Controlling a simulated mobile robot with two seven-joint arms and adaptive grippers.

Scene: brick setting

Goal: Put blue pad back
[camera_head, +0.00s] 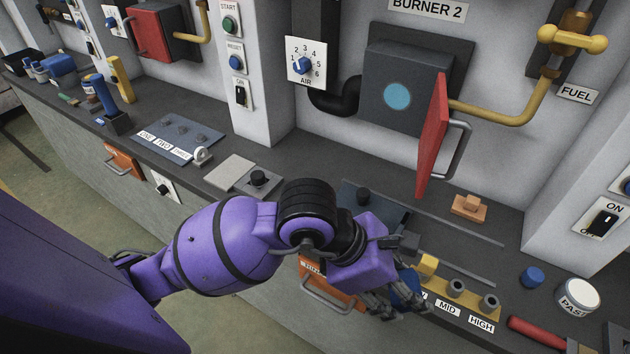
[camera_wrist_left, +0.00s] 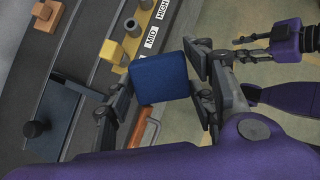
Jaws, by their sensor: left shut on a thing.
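The blue pad (camera_wrist_left: 162,78) is a square dark blue block. My left gripper (camera_wrist_left: 163,98) is shut on it, with a finger on each side, in the left wrist view. In the head view my left gripper (camera_head: 400,300) hangs at the counter's front edge, and only a bit of the blue pad (camera_head: 407,287) shows between its fingers. The yellow rack (camera_head: 462,297) with MID and HIGH labels is just right of it; its left end is partly hidden. My right gripper (camera_wrist_left: 240,48) shows in the left wrist view, fingers apart and empty, off the counter.
The BURNER 2 box (camera_head: 385,85) has its red door (camera_head: 433,135) standing open over the counter. An orange block (camera_head: 468,208), a blue round piece (camera_head: 532,276), a PASTE jar (camera_head: 577,293) and a red handle (camera_head: 540,333) lie right. An orange drawer (camera_head: 335,285) is below the arm.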

